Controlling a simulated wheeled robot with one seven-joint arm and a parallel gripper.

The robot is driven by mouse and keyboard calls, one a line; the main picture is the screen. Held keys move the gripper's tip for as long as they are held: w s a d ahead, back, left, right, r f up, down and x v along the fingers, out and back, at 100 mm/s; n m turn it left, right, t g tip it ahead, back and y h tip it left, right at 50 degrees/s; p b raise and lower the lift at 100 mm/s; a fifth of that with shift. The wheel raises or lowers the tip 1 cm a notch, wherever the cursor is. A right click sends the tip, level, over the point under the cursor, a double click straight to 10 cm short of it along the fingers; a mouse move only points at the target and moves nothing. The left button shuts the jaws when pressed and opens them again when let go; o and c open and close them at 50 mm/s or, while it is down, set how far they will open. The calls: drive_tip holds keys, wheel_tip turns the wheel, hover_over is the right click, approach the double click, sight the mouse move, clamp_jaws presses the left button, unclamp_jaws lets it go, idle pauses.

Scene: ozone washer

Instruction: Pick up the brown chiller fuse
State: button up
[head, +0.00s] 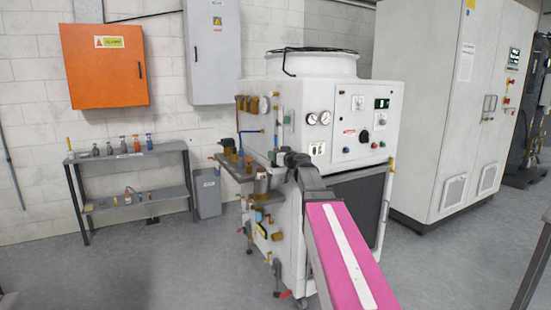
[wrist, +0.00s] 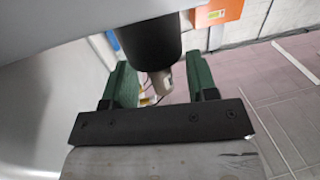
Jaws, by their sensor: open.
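My gripper (wrist: 160,72) shows in the wrist view as two green fingers, set wide apart. A black cylinder (wrist: 148,42) with a pale grey piece (wrist: 163,80) below it shows between and beyond them; I cannot tell whether they touch it. In the head view, my pink arm reaches to the white chiller (head: 345,105), and its dark end hides the fingers. Small amber-brown parts (head: 228,150) stand on the ledge (head: 232,171) at the chiller's left side. I cannot tell which one is the brown chiller fuse.
A grey rack (head: 128,156) with several small bottles stands at the left wall, below an orange cabinet (head: 104,66). A grey bin (head: 207,192) stands between rack and chiller. A tall white cabinet (head: 452,110) is at the right. The floor at the front left is clear.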

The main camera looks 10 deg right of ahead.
drive_tip(key=shift+w+a, duration=0.25)
drive_tip(key=shift+w, duration=0.3)
clamp_jaws()
drive_tip(key=shift+r, duration=0.1)
